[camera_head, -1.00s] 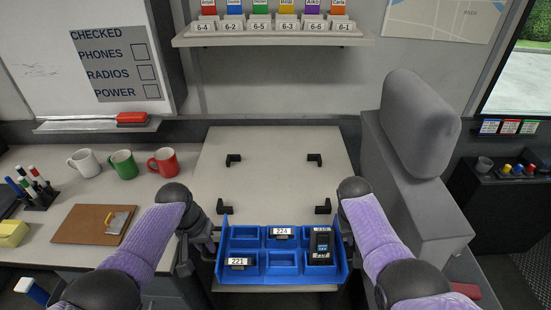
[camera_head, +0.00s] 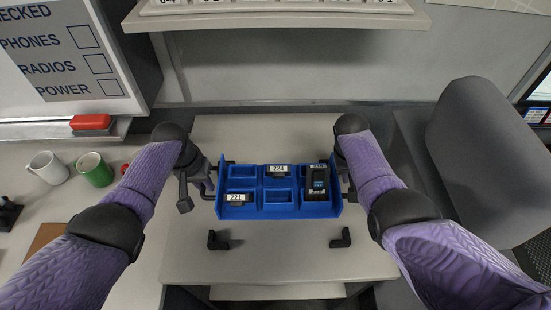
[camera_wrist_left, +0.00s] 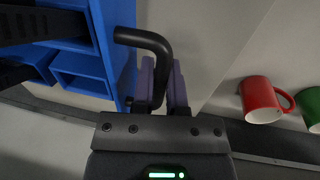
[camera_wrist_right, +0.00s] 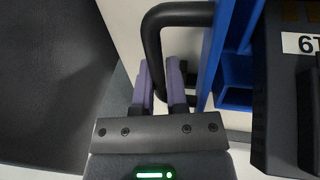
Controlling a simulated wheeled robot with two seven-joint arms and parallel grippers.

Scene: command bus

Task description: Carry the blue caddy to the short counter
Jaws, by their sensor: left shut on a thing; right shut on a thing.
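The blue caddy (camera_head: 277,212) is over the short counter (camera_head: 275,262), between two sets of black corner brackets. I cannot tell whether it touches the surface. It is divided into compartments and looks level. It holds a black radio (camera_head: 317,184) at the right, a block labelled 224 (camera_head: 278,170) at the back middle and a block labelled 221 (camera_head: 236,198) at the front left. My left gripper (camera_head: 208,187) is shut on the caddy's left black handle (camera_wrist_left: 150,45). My right gripper (camera_head: 345,184) is shut on its right black handle (camera_wrist_right: 160,40).
Front brackets (camera_head: 216,241) and (camera_head: 341,238) stand on the counter nearer me. A grey seat (camera_head: 485,160) borders the counter's right. A white mug (camera_head: 47,168), a green mug (camera_head: 94,170) and a red mug (camera_wrist_left: 259,100) stand to the left. A shelf (camera_head: 280,18) overhangs the back wall.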

